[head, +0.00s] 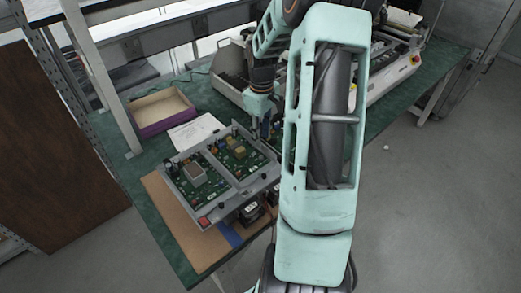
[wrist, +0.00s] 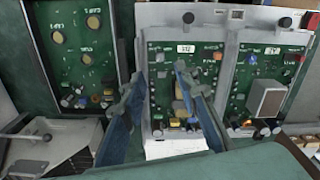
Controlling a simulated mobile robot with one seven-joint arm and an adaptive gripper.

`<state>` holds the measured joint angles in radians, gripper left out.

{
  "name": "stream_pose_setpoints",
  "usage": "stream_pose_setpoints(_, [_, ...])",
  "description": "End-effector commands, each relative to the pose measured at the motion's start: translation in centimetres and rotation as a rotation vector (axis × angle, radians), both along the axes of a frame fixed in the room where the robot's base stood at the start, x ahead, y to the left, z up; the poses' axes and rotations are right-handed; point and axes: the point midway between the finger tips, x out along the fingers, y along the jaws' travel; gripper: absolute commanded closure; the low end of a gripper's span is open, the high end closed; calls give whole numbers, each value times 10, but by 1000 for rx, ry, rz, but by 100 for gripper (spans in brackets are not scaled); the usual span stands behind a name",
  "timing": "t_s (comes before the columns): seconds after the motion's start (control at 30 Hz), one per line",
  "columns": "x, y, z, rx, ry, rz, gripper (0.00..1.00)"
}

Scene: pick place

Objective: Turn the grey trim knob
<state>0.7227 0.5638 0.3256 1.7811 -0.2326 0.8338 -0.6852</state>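An open grey chassis (head: 222,192) holds two green circuit boards, a left one (head: 188,184) and a right one (head: 238,148). In the wrist view the boards stand side by side, one in the middle (wrist: 157,65) and one at right (wrist: 275,65). I cannot pick out the grey trim knob for certain among the small parts. My gripper (wrist: 160,76) is open and empty, with its blue fingers apart in front of the middle board. In the head view my gripper (head: 262,130) is near the chassis's far right edge, partly behind my arm.
A grey block (wrist: 266,101) stands up from the right board. Another green board (wrist: 72,45) is at left in the wrist view. A white paper (head: 195,131) and a purple-sided box (head: 160,127) lie beyond the chassis. Grey equipment (head: 230,80) stands behind.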

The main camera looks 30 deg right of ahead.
Motion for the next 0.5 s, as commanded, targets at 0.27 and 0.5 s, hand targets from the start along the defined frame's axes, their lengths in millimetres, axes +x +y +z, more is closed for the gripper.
stream_pose_setpoints(0.27, [-1,1,-55,3,4,1,71])
stream_pose_setpoints(0.5, [0,0,-81,0,2,-1,71])
